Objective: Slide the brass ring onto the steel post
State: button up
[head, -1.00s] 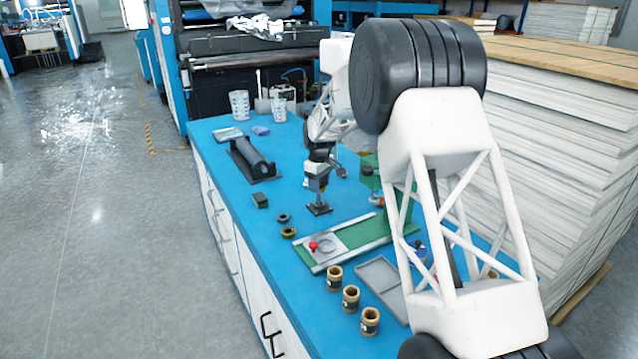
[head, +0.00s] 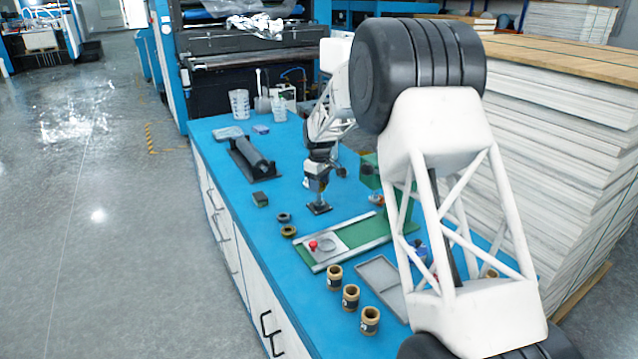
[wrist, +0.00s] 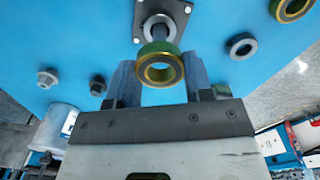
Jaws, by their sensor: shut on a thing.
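The brass ring (wrist: 160,66), gold-coloured with a greenish side, is between the two fingers of my gripper (wrist: 160,82) in the wrist view. My gripper is shut on it. The steel post (wrist: 159,33) stands on a dark square base plate (wrist: 178,10), just beyond the ring in that view. The ring overlaps part of the post, and I cannot tell whether it is around it or still clear of it. In the head view my gripper (head: 318,188) is right above the base plate (head: 320,208). The held ring is too small to make out there.
Another brass-coloured ring (head: 288,231) and a dark ring (head: 284,217) lie left of the base plate. A green board with a red knob (head: 313,245), several brown-rimmed jars (head: 351,297) and a grey tray (head: 382,283) are nearer. A black roller (head: 252,158) lies behind.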

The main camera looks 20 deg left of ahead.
jog(key=shift+f, duration=1.85)
dwell(1.0)
jog(key=o, duration=1.5)
jog(key=shift+r, duration=0.15)
jog(key=shift+r, duration=4.35)
